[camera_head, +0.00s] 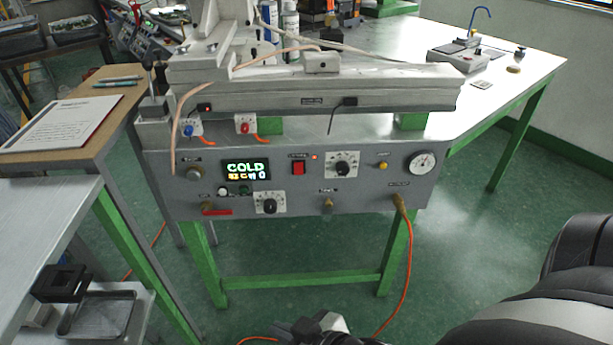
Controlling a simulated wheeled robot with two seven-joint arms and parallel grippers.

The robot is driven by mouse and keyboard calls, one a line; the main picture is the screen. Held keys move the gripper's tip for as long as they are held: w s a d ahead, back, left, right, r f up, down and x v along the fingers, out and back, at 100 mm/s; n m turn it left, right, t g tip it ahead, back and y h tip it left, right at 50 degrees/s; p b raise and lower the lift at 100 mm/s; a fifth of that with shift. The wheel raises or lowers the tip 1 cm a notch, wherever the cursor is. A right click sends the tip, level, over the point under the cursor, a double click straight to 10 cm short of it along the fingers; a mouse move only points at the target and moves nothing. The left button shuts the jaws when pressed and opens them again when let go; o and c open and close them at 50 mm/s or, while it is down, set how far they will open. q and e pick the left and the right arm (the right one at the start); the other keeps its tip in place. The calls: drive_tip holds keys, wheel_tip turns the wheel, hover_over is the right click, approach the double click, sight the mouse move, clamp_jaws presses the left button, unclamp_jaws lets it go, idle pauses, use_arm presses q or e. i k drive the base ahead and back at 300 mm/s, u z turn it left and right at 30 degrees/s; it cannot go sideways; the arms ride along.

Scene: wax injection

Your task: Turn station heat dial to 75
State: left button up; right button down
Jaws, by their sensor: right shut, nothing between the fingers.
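The grey wax injection station (300,190) stands ahead on green legs. Its display (246,170) reads COLD, with a smaller line under it that seems to end in 0. Two black knobs on white scale plates show: an upper dial (343,165) right of the red switch, and a lower dial (270,204) below the display. Their labels are too small to read, so I cannot tell which is the heat dial. My right gripper (308,328) is at the bottom edge, partly cut off, shut and empty, well below and apart from the panel. My left gripper is out of view.
A round gauge (422,162) sits at the panel's right. An orange hose (408,260) hangs from the panel to the floor. A wooden-topped table with a paper sheet (62,124) stands at the left. A grey table (45,215) is at the near left. Floor before the panel is open.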

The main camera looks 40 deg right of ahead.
sight(342, 167)
drive_tip(key=z, duration=1.35)
drive_tip(key=k, duration=0.55)
drive_tip(key=u, duration=0.55)
drive_tip(key=i, duration=1)
drive_tip(key=u, duration=0.15)
